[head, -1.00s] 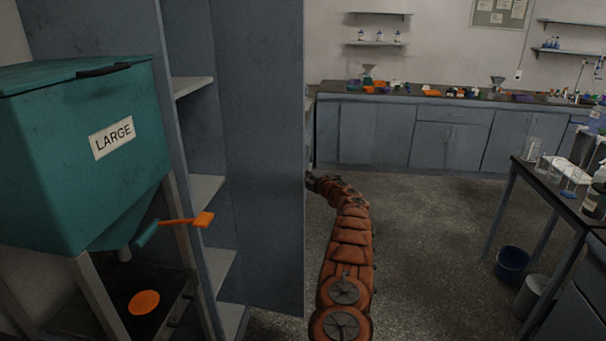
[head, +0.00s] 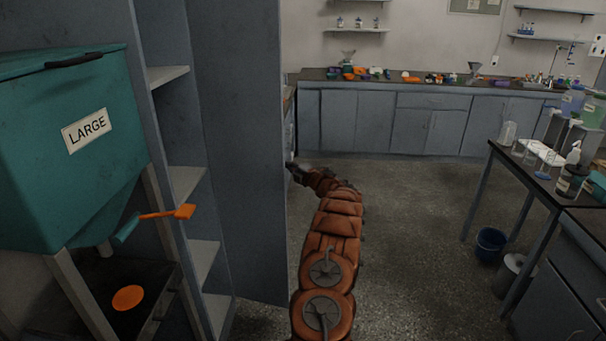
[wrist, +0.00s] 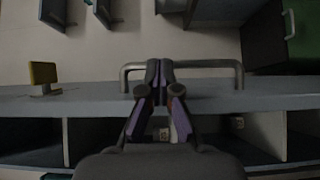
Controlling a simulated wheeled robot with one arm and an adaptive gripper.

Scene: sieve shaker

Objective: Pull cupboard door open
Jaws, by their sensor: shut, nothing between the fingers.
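The cupboard door (head: 238,150) is a tall grey panel standing open beside the shelves of a tall cupboard at the left in the head view. My gripper (head: 292,168) is small at the door's outer edge, on the far side, partly hidden. In the wrist view, my gripper (wrist: 160,72) is shut with its fingertips against the line of a metal bar handle (wrist: 210,64), left of its middle. The handle is fixed along the grey door edge (wrist: 265,102). I cannot tell whether the fingers touch the handle or hook behind it.
A teal hopper (head: 75,170) labelled LARGE with an orange lever (head: 168,213) stands at left. A long counter (head: 420,84) lies at the back. A table (head: 545,180) with bottles and a blue bucket (head: 490,243) are right. Floor between is clear.

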